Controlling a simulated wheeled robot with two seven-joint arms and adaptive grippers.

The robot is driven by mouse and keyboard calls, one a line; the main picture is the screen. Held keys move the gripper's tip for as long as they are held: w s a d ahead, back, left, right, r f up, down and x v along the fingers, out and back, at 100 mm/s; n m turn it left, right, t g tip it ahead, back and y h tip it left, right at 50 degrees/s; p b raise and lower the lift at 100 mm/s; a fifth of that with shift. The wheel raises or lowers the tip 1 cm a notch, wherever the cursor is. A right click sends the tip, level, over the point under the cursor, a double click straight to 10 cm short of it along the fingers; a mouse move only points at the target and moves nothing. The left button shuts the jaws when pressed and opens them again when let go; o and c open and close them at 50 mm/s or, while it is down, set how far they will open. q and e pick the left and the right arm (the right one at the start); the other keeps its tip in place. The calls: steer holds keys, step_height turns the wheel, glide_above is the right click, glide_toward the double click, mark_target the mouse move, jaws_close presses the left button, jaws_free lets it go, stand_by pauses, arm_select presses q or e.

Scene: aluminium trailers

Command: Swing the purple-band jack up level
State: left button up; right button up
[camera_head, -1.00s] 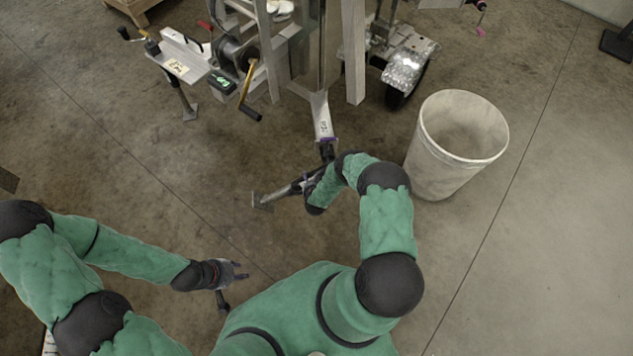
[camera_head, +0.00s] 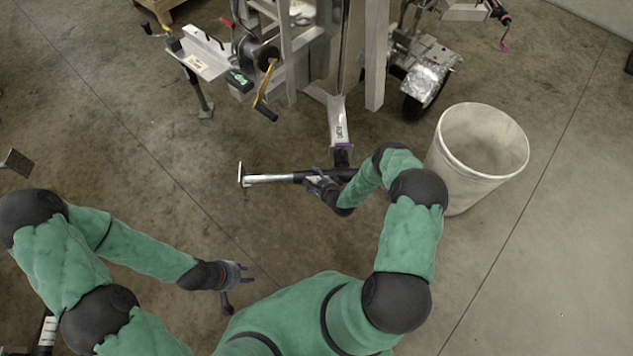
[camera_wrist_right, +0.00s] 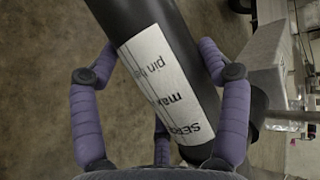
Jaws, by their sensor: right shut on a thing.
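The purple-band jack (camera_head: 270,178) is a black and silver tube with a flat foot at its left end. In the head view it lies nearly level across the front of the trailer tongue (camera_head: 337,120), where a purple band (camera_head: 343,147) shows at the tip. My right gripper (camera_head: 322,183) is shut on the jack's black tube. In the right wrist view the black tube (camera_wrist_right: 140,15) with a white label runs between the fingers. My left gripper (camera_head: 238,277) is empty at lower left, away from the jack; its fingers look apart.
A pale round bin (camera_head: 450,165) stands close to the right of my right arm. Another trailer's tongue with a yellow-handled crank (camera_head: 266,88) and a jack stand (camera_head: 200,92) is at upper left.

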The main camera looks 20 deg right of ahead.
steer(key=shift+w+d+r, duration=0.1)
steer(key=shift+w+r, duration=0.1)
steer(key=o, duration=1.7)
steer(key=shift+s, duration=0.15)
steer(key=v, duration=1.1)
steer(key=shift+s, duration=0.4)
steer(key=shift+r, duration=0.2)
steer(key=s+a+r+n+g+y+p, duration=0.1)
steer(key=s+a+r+n+g, duration=0.15)
steer(key=a+n, duration=0.3)
steer(key=s+a+r+n+g+y+p, duration=0.1)
steer(key=s+a+n+g, duration=0.25)
steer(key=a, duration=0.25)
steer(key=s+a+r+n+g, duration=0.2)
steer(key=s+a+r+n, duration=0.1)
steer(key=s+n, duration=0.1)
steer(key=s+a+r+n+g+y, duration=0.1)
steer(key=s+a+r+n+g, duration=0.2)
steer(key=s, duration=0.4)
steer(key=shift+s+a+r+n+p, duration=0.3)
steer(key=shift+s+a+r+n, duration=0.05)
steer(key=shift+a+n, duration=0.45)
